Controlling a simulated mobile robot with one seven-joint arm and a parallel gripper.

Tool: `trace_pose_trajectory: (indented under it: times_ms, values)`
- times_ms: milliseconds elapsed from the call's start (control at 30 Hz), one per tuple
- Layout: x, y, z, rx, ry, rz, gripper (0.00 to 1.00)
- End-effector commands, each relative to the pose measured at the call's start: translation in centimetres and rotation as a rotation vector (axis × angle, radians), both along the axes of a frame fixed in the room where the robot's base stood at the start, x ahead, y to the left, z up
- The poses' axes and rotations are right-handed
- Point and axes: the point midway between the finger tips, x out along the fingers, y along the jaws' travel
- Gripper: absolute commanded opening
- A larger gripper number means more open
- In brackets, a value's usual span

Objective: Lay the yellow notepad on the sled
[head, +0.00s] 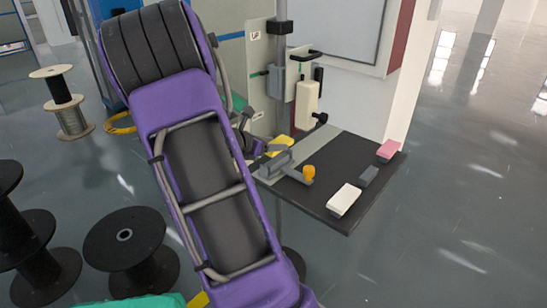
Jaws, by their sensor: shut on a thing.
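The yellow notepad (281,144) shows as a small yellow patch above the left back part of a side table. My gripper (262,150) is at its left end, mostly hidden behind my purple arm; it is shut on the notepad. A grey fixture (277,164) with rails, which looks like the sled, sits just below and in front of the notepad at the table's left side. I cannot tell whether the notepad touches it. An orange knob (308,172) stands at its right end.
A cream upright device (306,103) with a black handle stands behind the notepad. Cable spools (125,240) stand on the floor at left.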

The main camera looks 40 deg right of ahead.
Motion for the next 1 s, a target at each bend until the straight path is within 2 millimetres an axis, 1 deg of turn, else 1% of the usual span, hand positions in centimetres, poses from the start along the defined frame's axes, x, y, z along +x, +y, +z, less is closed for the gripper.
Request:
trace_pose_trajectory:
  times_ms: [200,267,533,667,700,833,867,1000]
  values:
    - [0.0,0.0,-2.9,0.000,0.003,0.000,0.02]
    - [0.0,0.0,-3.6,0.000,0.004,0.002,0.02]
    - [0.0,0.0,-3.7,0.000,0.000,0.002,0.02]
    - [0.0,0.0,-4.2,0.000,0.000,0.002,0.02]
    - [0.0,0.0,-4.1,0.000,0.000,0.002,0.60]
    - [0.0,0.0,-4.0,0.000,0.000,0.002,0.83]
    - [0.0,0.0,-4.0,0.000,0.000,0.002,0.86]
    - [0.0,0.0,-4.0,0.000,0.000,0.002,0.86]
